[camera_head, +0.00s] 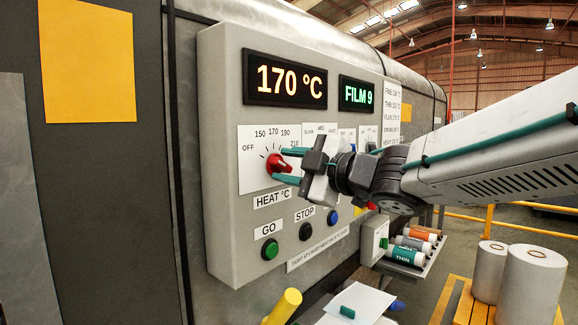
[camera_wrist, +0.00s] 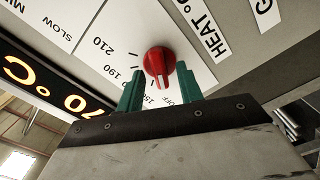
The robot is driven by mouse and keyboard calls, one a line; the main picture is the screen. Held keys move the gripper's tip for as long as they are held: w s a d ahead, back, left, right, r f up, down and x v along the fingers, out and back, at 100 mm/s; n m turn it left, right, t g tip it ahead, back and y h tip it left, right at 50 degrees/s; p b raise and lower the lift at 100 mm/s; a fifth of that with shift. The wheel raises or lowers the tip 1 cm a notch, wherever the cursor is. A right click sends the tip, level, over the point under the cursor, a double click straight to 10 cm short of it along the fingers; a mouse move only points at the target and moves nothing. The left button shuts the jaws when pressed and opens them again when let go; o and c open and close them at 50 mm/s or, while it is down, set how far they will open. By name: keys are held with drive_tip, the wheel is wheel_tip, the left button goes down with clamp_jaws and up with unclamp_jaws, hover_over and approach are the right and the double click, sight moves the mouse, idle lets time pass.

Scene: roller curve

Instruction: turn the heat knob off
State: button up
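The red heat knob (camera_head: 275,163) sits on a white dial plate marked OFF, 150, 170, 190 and 210. The HEAT °C label (camera_head: 272,199) is below it. The orange display (camera_head: 285,80) reads 170 °C. My gripper (camera_head: 281,165) is open, with its teal fingers at the knob, one above and one below in the head view. In the wrist view the knob (camera_wrist: 160,62) shows between and just beyond the two fingertips (camera_wrist: 159,80). I cannot tell whether either finger touches it. A finger partly covers the dial numbers, and the knob's exact setting is hard to read.
Below the knob are a green GO button (camera_head: 270,249) and a black STOP button (camera_head: 306,231). A yellow-topped post (camera_head: 284,306) stands in front. Rolls (camera_head: 404,256) lie on a shelf at the right.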

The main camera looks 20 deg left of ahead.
drive_tip(key=v, duration=0.7)
drive_tip(key=shift+d, duration=0.35)
drive_tip(key=shift+s, duration=0.1)
